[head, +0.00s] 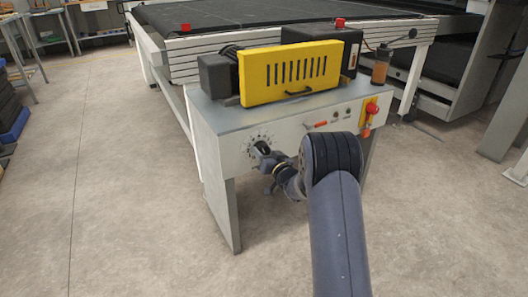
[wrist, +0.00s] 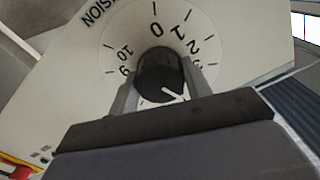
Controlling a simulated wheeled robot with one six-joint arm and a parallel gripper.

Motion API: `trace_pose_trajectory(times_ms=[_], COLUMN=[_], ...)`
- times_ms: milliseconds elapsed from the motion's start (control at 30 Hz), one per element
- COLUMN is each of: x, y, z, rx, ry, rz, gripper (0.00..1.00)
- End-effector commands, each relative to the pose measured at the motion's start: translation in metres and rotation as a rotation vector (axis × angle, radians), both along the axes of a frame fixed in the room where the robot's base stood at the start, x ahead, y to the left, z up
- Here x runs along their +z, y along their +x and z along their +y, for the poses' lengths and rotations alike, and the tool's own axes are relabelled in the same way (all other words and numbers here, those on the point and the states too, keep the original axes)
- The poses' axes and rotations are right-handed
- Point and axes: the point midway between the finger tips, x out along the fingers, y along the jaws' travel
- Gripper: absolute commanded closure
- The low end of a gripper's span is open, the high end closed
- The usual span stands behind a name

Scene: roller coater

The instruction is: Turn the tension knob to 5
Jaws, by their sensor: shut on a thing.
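The tension knob (wrist: 158,72) is a black round knob with a white pointer line, on a pale dial (wrist: 112,38) with black numbers. My gripper (wrist: 160,86) is shut on it, one finger on each side. The pointer line slants to the lower right in the wrist view. The numbers 0, 1, 2, 9 and 10 show around the knob; the figure at the pointer's end is hidden by my gripper. In the head view the knob (head: 262,148) sits on the left of the machine's front panel, with my gripper (head: 266,157) at it.
The machine's grey cabinet (head: 225,120) carries a yellow vented guard (head: 290,75). Right of the dial are a red-handled switch (head: 320,124), small buttons and a red emergency stop on yellow (head: 372,108). The floor in front is clear.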

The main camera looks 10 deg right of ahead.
Motion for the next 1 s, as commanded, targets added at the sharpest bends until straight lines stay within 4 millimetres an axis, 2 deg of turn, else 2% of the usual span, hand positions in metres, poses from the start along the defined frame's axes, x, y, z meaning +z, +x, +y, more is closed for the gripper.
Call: trace_pose_trajectory(times_ms=[333,767,800,1000], x=[0.0013,0.0003,0.0003,0.0003], y=[0.0,0.0,0.0,0.0], z=[0.0003,0.0002,0.0002,0.0002], rx=[0.0,0.0,0.0,0.0], ry=[0.298,0.341,0.341,0.34], rz=[0.098,0.111,0.111,0.11], gripper=[0.77,0.77,0.51,0.34])
